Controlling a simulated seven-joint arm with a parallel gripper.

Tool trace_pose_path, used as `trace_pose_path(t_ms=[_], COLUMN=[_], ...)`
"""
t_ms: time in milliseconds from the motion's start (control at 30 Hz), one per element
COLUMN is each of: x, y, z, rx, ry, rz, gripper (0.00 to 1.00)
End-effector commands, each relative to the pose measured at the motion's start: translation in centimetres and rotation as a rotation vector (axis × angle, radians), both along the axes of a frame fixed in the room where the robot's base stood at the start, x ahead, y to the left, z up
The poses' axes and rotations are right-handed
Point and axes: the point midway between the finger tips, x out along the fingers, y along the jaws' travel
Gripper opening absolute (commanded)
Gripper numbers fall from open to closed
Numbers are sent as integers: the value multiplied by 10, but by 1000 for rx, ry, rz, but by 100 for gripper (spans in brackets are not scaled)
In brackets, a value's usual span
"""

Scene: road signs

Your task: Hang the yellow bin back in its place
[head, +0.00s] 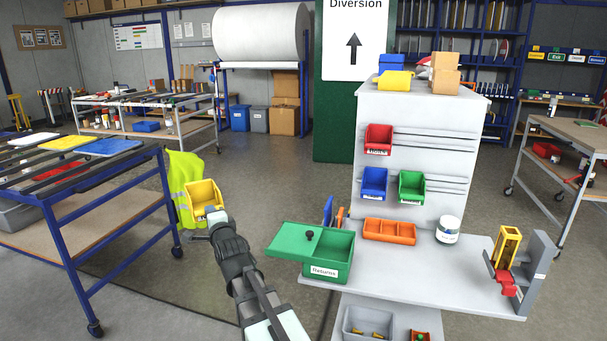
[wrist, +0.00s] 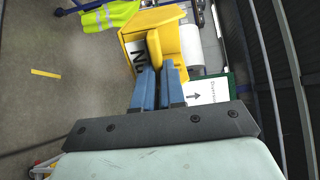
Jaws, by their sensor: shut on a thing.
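The yellow bin (head: 205,198) is held in the air by my gripper (head: 216,222), left of the grey workstation. In the wrist view the yellow bin (wrist: 165,40) sits beyond the blue fingertips (wrist: 158,85), which are shut on its labelled front side. The grey panel (head: 418,113) stands at the back of the workstation with slotted rails (head: 430,140). A red bin (head: 379,138) hangs on the upper rails. A blue bin (head: 374,183) and a green bin (head: 411,186) hang on the lower rails. Bare rail shows right of the red bin and right of the green bin.
A green Returns box (head: 330,262) with its lid askew, an orange tray (head: 389,231), a white tub (head: 448,229) and a yellow-and-red tool in a grey stand (head: 540,262) occupy the worktop. A blue-framed cart (head: 80,220) stands left.

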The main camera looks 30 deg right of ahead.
Motion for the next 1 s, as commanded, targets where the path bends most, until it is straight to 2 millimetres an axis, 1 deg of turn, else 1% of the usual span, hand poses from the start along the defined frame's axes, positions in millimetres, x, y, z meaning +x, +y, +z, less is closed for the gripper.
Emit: trace_pose_path(t_ms=[67,167,267,367,467,500,667,700,867,900,1000], x=[0,-1,-2,-6,-12,-14,-28,-32,-50,-55,-69], y=[-1,-10,-29,-58,-93,-107,-160,-174,-224,-237,-267], z=[0,2,5,10,16,18,27,29,38,41,47], rx=[0,1,2,4,5,6,9,9,11,12,13], ry=[-1,0,1,3,6,7,12,12,15,15,15], rz=[-2,-12,-35,-70,-110,-127,-188,-204,-262,-276,-311], gripper=[0,0,0,0,0,0,0,0,0,0,0])
